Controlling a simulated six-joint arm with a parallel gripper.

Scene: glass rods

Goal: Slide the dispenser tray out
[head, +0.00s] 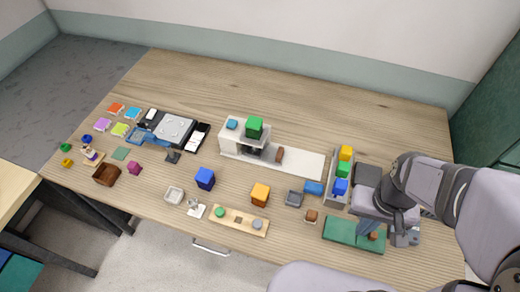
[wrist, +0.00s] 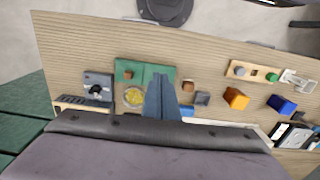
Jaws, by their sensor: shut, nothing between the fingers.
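A white dispenser-like housing (head: 233,141) stands at the back middle of the table, with a green cube (head: 254,127) and a small blue piece (head: 232,124) on top. A long flat white strip (head: 303,163) runs right from its foot, with an upright brown block (head: 279,155) on it. I cannot tell which part is the tray.
A grey rack (head: 331,184) with yellow, green and blue cubes stands between my gripper and the strip. A blue block (head: 313,188), grey tray (head: 294,199), orange cube (head: 260,194) and blue cube (head: 205,178) lie in front. The table behind the strip is clear.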

